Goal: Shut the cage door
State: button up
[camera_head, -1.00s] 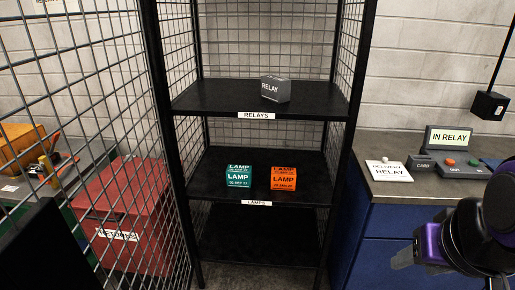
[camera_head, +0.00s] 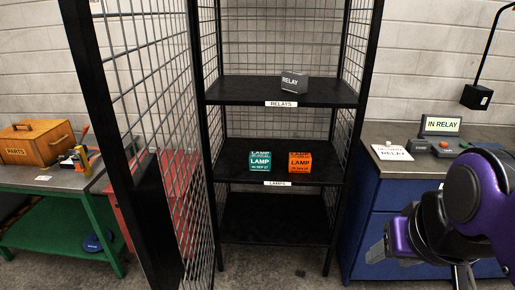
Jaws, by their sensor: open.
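The cage door (camera_head: 154,215) is a black-framed wire mesh panel. It stands open on the left side of the cage, swung out toward me, with its dark free edge nearest. The cage (camera_head: 212,150) is a black mesh-sided shelf unit with its front uncovered. My gripper (camera_head: 376,253) is at the lower right, in front of the blue cabinet and well apart from the door. It is open and nothing shows between its fingers. Part of it is hidden behind my own wrist.
A grey relay box (camera_head: 294,82) sits on the upper shelf. Teal (camera_head: 260,161) and orange (camera_head: 300,162) lamp boxes sit below it. A green bench (camera_head: 60,215) with a wooden parts box (camera_head: 36,145) is at left. A red bin (camera_head: 125,212) is behind the door. A blue cabinet (camera_head: 400,225) is at right.

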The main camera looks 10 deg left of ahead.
aim_at(143, 201)
jog(key=k+j, duration=0.2)
jog(key=j, duration=0.15)
jog(key=k+j+u, duration=0.1)
jog(key=j, duration=0.3)
jog(key=k+j, duration=0.1)
jog(key=j, duration=0.35)
jog(key=k+j, duration=0.1)
jog(key=j, duration=0.3)
jog(key=k+j+u, duration=0.1)
jog(key=j, duration=0.35)
jog(key=u, duration=0.15)
jog(key=k+j+u, duration=0.45)
jog(key=i+l+z, duration=0.6)
jog(key=i+j, duration=0.05)
jog(key=j, duration=0.05)
